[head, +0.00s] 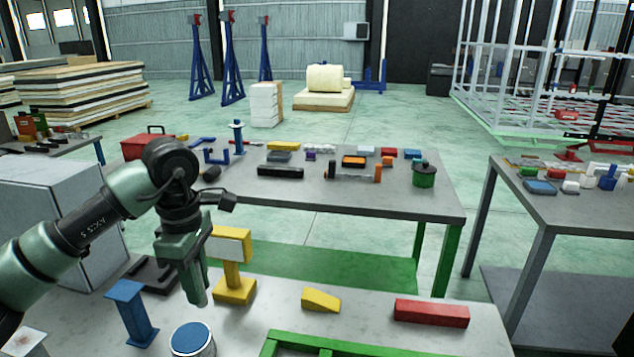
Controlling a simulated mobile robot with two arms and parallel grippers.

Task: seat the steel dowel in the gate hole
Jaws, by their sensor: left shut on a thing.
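My left gripper (196,296) points down over the near bench, between a blue stand and a yellow stand. Its fingers are close together and shut on a slim thing, most likely the steel dowel, which is mostly hidden by the fingers. A green frame (330,340), possibly the gate, lies at the bottom edge, to the right of the gripper, and is cut off by the picture. No hole can be made out in it. My right gripper is not in view.
The near bench holds a blue stand (131,312), a blue-topped can (192,338), a yellow stand (234,270), a yellow wedge (321,300) and a red block (431,312). A cluttered bench (330,197) stands behind, another (575,209) at right.

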